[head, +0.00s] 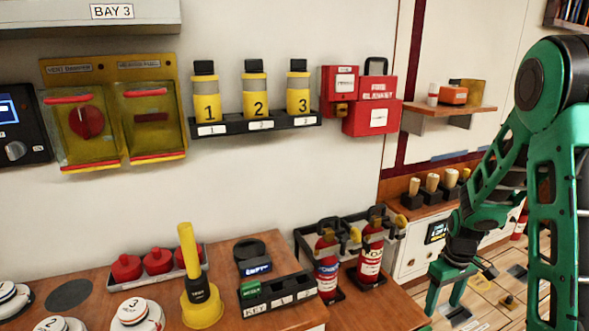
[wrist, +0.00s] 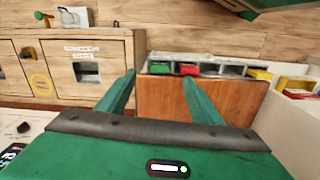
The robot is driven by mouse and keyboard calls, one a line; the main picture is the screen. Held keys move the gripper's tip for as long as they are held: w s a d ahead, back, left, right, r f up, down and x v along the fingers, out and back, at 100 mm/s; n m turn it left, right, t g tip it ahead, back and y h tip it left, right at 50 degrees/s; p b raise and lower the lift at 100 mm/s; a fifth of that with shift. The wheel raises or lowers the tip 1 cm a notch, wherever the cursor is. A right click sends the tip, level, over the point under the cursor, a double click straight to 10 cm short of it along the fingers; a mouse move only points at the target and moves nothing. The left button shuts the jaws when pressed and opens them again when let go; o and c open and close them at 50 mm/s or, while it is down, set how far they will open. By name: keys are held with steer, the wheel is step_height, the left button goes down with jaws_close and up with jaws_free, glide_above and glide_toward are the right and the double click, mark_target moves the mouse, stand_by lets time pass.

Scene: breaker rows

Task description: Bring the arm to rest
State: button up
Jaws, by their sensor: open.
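My gripper (head: 452,290) hangs low at the right of the head view, at the end of my green arm, over the wooden floor. In the wrist view my gripper (wrist: 160,95) shows two green fingers spread apart with nothing between them. The fingers point towards a brown wooden panel (wrist: 165,110) with a sorting tray (wrist: 205,69) on top. I cannot tell how far the panel is from the fingertips.
A wooden bench (head: 290,318) carries a yellow plunger-shaped tool (head: 203,300), red-topped items (head: 158,261) and two red extinguishers (head: 370,255) at its right end. Numbered yellow canisters (head: 254,95) sit on a wall rack. Floor (head: 490,300) right of the bench looks partly open.

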steer(key=s+r+m, duration=0.5)
steer(key=s+r, duration=0.7)
steer(key=r, duration=0.2)
steer(key=s+a+r+m, duration=0.1)
steer(key=s+r+m, duration=0.1)
steer(key=s, duration=0.5)
steer(key=s+a+r+m, duration=0.1)
steer(key=s+r+m, duration=0.1)
steer(key=s, duration=0.5)
steer(key=shift+s+r, duration=0.2)
steer(key=shift+r, duration=0.45)
